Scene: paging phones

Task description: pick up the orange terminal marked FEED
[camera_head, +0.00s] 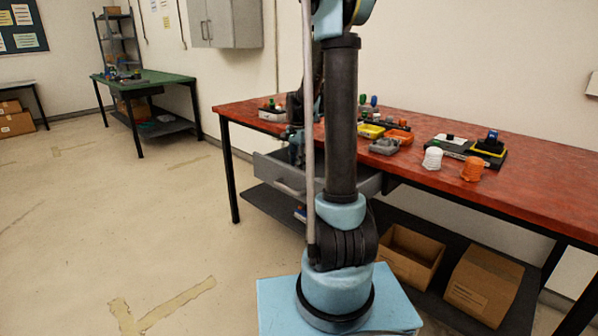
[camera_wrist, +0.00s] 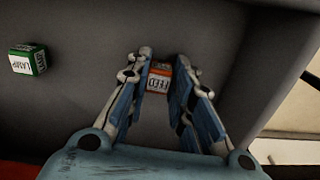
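The orange terminal marked FEED (camera_wrist: 158,80) shows in the wrist view, lying on a grey surface that looks like the inside of the drawer. It is orange with a white label, and the lettering appears turned in the picture. My gripper (camera_wrist: 161,68) is open, with its two fingers on either side of the terminal in the picture. I cannot tell how far above it the fingertips are, and no contact is clear. In the head view the gripper is mostly hidden behind my arm, near the open grey drawer (camera_head: 275,174) under the red table.
A green block marked LAMP (camera_wrist: 28,60) lies left in the wrist view. The red table (camera_head: 540,185) carries trays, white and orange coils and small devices. Cardboard boxes (camera_head: 485,285) stand on the shelf below.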

